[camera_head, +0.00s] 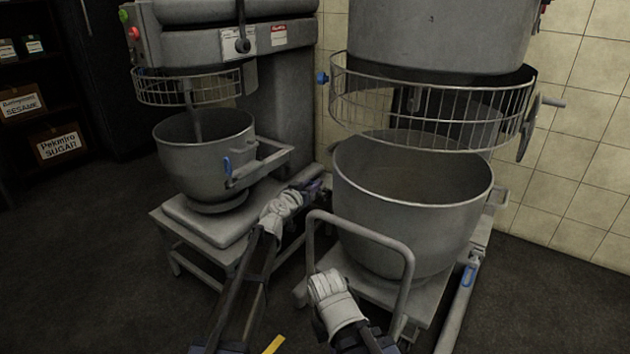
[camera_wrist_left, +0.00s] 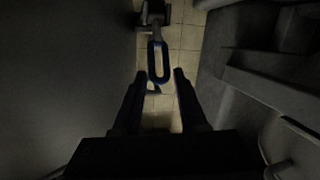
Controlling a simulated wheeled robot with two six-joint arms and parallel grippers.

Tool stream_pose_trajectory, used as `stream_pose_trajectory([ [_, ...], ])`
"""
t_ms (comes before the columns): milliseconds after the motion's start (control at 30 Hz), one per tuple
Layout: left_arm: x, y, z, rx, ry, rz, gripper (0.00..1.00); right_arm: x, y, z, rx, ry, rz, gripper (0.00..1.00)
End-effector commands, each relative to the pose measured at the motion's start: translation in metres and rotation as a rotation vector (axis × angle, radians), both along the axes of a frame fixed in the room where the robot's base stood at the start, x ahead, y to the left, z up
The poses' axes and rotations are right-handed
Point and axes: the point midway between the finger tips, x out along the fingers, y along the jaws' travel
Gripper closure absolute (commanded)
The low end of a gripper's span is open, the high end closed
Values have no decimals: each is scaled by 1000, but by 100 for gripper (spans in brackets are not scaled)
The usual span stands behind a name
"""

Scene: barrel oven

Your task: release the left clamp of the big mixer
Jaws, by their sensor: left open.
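The big mixer (camera_head: 440,40) stands at the right of the head view, with its large grey bowl (camera_head: 410,225) below a wire guard. My left gripper (camera_head: 318,183) reaches in between the two mixers, beside the bowl's left side. In the left wrist view a blue loop-shaped clamp handle (camera_wrist_left: 158,62) lies ahead, its near end about between the fingertips. The left gripper's fingers (camera_wrist_left: 158,76) are open on either side of it; contact cannot be told. In the head view this left clamp is hidden. A blue clamp (camera_head: 468,275) shows on the right side.
A smaller mixer bowl (camera_head: 205,155) with its own blue clamp (camera_head: 227,166) stands at the left. A curved grey push handle (camera_head: 408,265) rises before the big bowl, close to my right arm. A tiled wall (camera_head: 580,150) is behind at the right. The left floor is clear.

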Motion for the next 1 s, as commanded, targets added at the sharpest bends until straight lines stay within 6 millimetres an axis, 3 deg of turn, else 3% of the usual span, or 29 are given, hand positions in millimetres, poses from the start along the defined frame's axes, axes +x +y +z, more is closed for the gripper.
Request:
stream_pose_trajectory([
  [33, -13, 5, 3, -1, 0, 0, 58, 0, 0, 3, 0, 0, 0, 100],
  [133, -24, 10, 5, -1, 0, 0, 58, 0, 0, 5, 0, 0, 0, 100],
  [533, -30, 13, 5, 1, 3, -2, 58, 0, 0, 6, 0, 1, 0, 100],
  [633, -42, 13, -3, 14, 36, -27, 58, 0, 0, 6, 0, 1, 0, 100],
  [767, -93, 18, -39, 71, 202, -109, 58, 0, 0, 6, 0, 0, 0, 100],
  [900, -172, 44, -95, 170, 508, -144, 58, 0, 0, 8, 0, 1, 0, 100],
  [1000, -214, 62, -119, 229, 680, -122, 58, 0, 0, 11, 0, 1, 1, 100],
])
